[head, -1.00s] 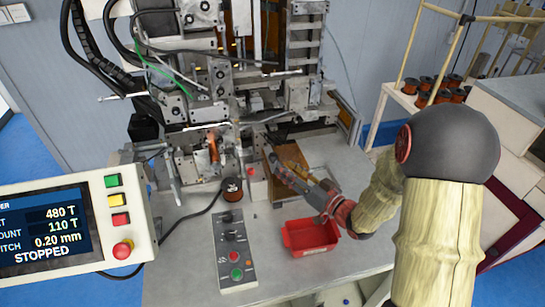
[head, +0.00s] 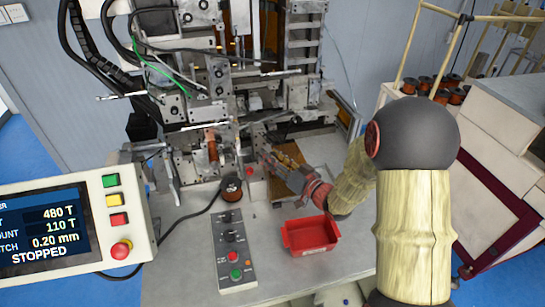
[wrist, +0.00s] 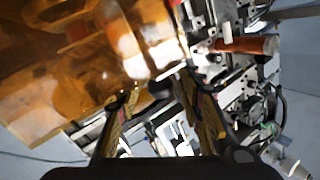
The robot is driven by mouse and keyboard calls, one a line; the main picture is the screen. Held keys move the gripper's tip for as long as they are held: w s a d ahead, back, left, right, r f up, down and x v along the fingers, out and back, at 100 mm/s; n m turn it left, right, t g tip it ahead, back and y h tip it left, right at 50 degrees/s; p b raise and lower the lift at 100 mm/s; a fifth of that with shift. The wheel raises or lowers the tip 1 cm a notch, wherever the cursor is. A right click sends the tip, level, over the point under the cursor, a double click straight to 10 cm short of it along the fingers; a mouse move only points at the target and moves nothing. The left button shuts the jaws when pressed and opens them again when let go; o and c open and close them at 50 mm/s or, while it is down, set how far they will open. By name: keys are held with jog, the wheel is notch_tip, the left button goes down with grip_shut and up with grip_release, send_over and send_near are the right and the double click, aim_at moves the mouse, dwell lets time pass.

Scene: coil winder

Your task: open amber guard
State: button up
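The amber guard (wrist: 90,60) is a see-through orange panel, large and close in the upper left of the wrist view. In the head view a brown-orange panel beside my gripper (head: 290,178) appears to be the same guard, partly covered by my gripper. My gripper (head: 268,160) is at the winder's front, low and right of its middle. In the wrist view the fingers of my gripper (wrist: 158,88) stand apart, with their tips at the guard's lower edge. I cannot tell whether they touch it. Nothing is clearly held between them.
A copper coil (head: 212,148) sits left of my gripper and also shows in the wrist view (wrist: 250,46). A red tray (head: 310,235), a wire spool (head: 232,188) and a button box (head: 234,255) stand in front. The control screen (head: 45,225) reads STOPPED.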

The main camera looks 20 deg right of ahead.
grip_shut()
dwell(0.7)
